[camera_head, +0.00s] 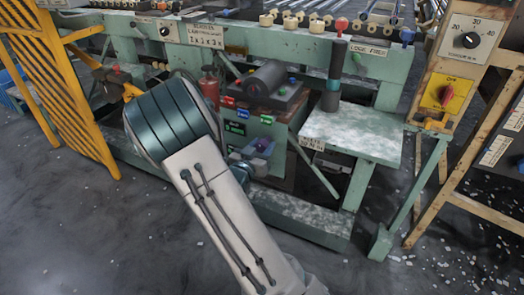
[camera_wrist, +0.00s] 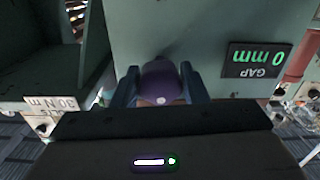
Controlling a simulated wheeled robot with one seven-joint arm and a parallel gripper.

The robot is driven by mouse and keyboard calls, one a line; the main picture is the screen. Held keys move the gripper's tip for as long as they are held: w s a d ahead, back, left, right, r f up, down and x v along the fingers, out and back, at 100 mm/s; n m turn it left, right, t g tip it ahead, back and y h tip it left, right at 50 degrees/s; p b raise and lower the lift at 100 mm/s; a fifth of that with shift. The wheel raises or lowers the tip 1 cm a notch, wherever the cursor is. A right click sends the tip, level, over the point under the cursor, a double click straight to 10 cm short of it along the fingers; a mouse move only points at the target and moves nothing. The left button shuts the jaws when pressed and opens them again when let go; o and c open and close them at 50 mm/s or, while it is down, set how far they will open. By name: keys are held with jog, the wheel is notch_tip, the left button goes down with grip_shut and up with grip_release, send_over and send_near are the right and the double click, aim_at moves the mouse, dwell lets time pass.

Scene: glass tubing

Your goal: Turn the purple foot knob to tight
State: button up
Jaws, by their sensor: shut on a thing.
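The purple foot knob (camera_wrist: 161,80) is a dark, rounded knob on the pale green panel, in the middle of the wrist view. My gripper (camera_wrist: 160,92) has one dark finger on each side of it, shut on the knob. The knob also shows small in the head view (camera_head: 262,146), beside my gripper (camera_head: 255,157), low on the front of the green machine and partly hidden by the fingers. I cannot tell from the knob's surface how far it is turned.
An upside-down display (camera_wrist: 257,60) beside the knob reads "GAP 0 mm". A speckled shelf (camera_head: 355,130) juts out right of the machine. A yellow barrier (camera_head: 50,80) stands at left. A dial board (camera_head: 465,60) with a red switch is at right. Floor in front is mostly clear.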

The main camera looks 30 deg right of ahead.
jog(key=shift+m, duration=0.6)
jog(key=o, duration=1)
jog(key=shift+c, duration=0.2)
jog(key=shift+a, duration=0.1)
jog(key=p+v, duration=0.2)
jog(key=v, duration=1.1)
jog(key=shift+s+a+p, duration=0.2)
jog(key=shift+a+p, duration=0.05)
jog(key=shift+p, duration=0.05)
